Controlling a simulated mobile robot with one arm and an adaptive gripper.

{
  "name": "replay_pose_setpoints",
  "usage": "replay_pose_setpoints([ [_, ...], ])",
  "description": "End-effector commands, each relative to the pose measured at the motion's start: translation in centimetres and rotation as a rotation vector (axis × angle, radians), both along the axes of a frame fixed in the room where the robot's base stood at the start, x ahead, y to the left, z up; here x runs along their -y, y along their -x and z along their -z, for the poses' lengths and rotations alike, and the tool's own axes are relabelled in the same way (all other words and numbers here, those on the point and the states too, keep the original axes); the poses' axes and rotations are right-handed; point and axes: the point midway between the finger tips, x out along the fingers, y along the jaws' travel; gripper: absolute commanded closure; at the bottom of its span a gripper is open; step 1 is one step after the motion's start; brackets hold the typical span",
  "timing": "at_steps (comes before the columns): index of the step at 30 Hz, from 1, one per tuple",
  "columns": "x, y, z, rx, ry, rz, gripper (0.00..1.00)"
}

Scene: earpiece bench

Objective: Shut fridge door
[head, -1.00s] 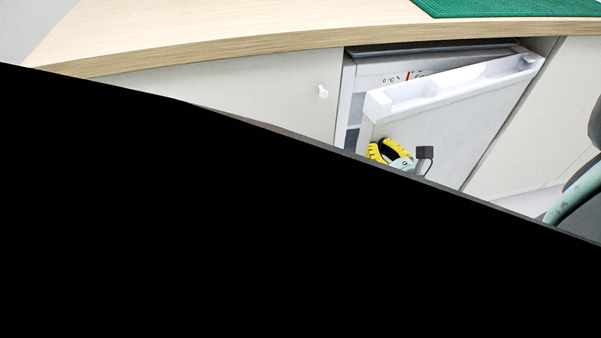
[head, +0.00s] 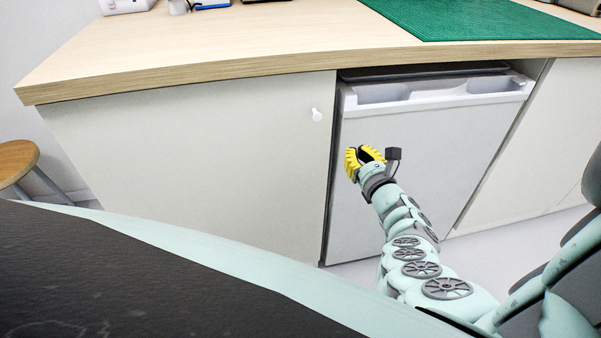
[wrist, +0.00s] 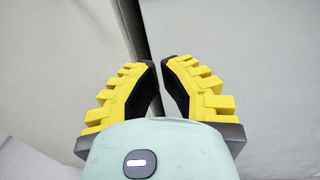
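The fridge door (head: 432,130) is a white panel under the bench, with a recessed top ledge. In the head view it sits almost in line with the cabinet fronts. Its top ledge still shows, and I cannot tell whether it is fully closed. My gripper (head: 362,152), with yellow ribbed fingers, is in front of the door's upper left part. In the wrist view its fingertips (wrist: 160,63) are close together with a narrow gap and nothing between them. A dark gap there separates two pale panels, one of them the fridge door (wrist: 250,50). Contact with the door cannot be made out.
A stool (head: 18,160) stands at far left.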

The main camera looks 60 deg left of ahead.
Motion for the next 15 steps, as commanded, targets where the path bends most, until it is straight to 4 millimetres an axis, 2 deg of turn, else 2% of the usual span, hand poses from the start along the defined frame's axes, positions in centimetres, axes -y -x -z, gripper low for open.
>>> replay_pose_setpoints([
  [15,6.8,2.7,0.0,0.0,0.004,0.006,1.0],
])
